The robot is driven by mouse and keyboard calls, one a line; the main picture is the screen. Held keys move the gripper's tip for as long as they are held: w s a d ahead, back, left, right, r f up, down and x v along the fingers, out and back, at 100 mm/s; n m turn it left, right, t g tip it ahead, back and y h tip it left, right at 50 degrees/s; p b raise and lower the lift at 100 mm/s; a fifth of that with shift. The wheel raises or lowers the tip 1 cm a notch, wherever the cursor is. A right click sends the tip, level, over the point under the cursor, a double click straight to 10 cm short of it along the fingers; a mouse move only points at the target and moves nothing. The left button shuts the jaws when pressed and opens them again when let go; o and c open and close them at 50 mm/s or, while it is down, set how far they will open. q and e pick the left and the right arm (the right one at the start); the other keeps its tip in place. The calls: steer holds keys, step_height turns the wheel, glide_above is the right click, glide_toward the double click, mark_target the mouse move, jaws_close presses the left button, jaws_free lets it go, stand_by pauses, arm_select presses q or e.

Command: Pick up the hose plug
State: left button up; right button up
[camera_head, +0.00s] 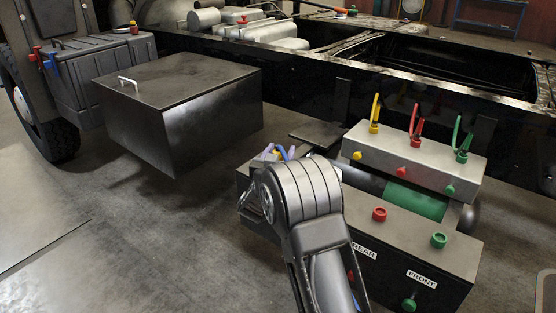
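A silver panel (420,152) at the right carries upright looped hose ends: a yellow one (375,113), a red one (416,125) and a green one (463,139). Matching coloured knobs sit on its front face. I cannot tell which piece is the hose plug. On the black box below are a red cap (379,214) and a green cap (439,240). My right arm rises from the bottom centre in front of the box's left part. My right gripper (257,203) is mostly hidden behind my arm, so its fingers are unclear. My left gripper is not in view.
A large dark metal box (180,100) with a white handle stands on the floor at the left. The truck's black chassis frame (335,72) runs behind. Small blue and purple parts (280,153) show just above my arm. The floor at the lower left is clear.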

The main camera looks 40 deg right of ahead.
jaws_close()
stand_by(0.3)
stand_by(0.3)
step_height(320, 180, up, 10)
steer(key=p, duration=0.2)
stand_by(0.8)
